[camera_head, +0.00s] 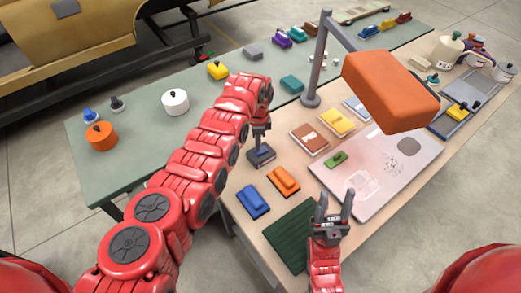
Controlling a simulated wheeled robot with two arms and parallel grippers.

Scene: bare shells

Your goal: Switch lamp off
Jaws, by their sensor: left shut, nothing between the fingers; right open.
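The lamp has an orange box-shaped head (388,92) on a grey bent arm, with a grey pole (317,65) and round base standing on the wooden table. The underside of the head is hidden, so I cannot tell whether it is lit. My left gripper (261,140) points down, shut and empty, at a small dark blue-grey box (261,156) left of the lamp base. I cannot tell whether it touches the box, or whether the box is the lamp's switch. My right gripper (334,205) is open and empty at the table's front, its fingers pointing up in the picture.
A pale board (415,170) lies under the lamp head. Blue (252,202) and orange (283,181) blocks, books (309,138) and a dark green mat (290,235) lie near my grippers. A green table (140,150) behind holds several small items.

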